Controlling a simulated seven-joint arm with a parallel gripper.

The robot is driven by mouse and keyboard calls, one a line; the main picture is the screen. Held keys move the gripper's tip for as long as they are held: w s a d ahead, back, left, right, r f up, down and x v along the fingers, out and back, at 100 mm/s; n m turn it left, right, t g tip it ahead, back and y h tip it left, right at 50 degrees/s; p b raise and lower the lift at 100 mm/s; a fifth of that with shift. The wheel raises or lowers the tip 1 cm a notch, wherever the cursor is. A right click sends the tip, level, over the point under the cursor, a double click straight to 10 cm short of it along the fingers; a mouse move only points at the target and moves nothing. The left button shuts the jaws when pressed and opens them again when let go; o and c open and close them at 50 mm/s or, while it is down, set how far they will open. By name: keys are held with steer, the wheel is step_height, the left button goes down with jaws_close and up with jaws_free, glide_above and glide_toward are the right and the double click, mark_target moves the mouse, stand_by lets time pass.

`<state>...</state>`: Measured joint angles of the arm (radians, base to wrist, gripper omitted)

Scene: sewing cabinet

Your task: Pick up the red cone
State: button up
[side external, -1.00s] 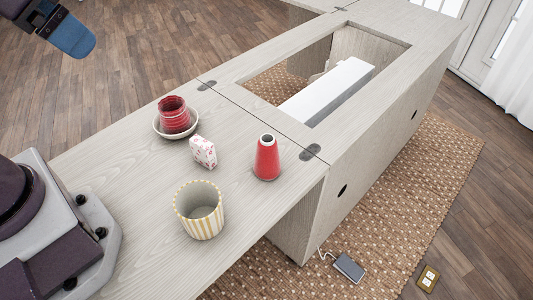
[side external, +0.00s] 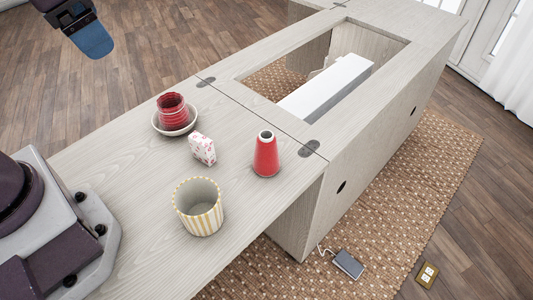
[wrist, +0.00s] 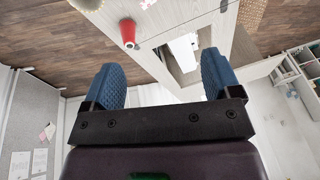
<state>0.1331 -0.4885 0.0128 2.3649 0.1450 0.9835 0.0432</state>
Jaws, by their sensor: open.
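The red cone (side external: 266,154) stands upright on the cabinet's wooden top, near its front right edge, with a pale open tip. In the wrist view a red tapered thing (wrist: 128,33), probably the cone, shows near the top edge, beyond and between my fingers. My gripper (wrist: 160,80) is open and empty, with its two blue fingers spread apart. In the side view a blue finger (side external: 92,40) shows at the top left, high up and well away from the cone.
A striped cup (side external: 200,210), a small floral block (side external: 202,149) and a bowl (side external: 160,128) holding a red ribbed cup (side external: 172,108) stand left of the cone. A rectangular opening with a white block (side external: 325,88) lies behind it. Bare wood surrounds the cone.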

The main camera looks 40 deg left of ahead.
steer(key=w+d+f+m+g+y, duration=0.35)
steer(key=w+f+m, duration=0.25)
steer(key=w, duration=0.2)
steer(key=m+t+y, duration=0.9)
steer(key=m+t, duration=0.3)
steer(key=m, duration=0.6)
glide_toward(267, 157)
steer(key=shift+s+r, duration=0.1)
steer(key=shift+s, duration=0.1)
steer(key=x, duration=0.7)
steer(key=shift+w+a, duration=0.15)
steer(key=shift+w, duration=0.05)
steer(key=shift+x, duration=2.65)
steer(key=shift+w, duration=0.15)
steer(key=c, duration=1)
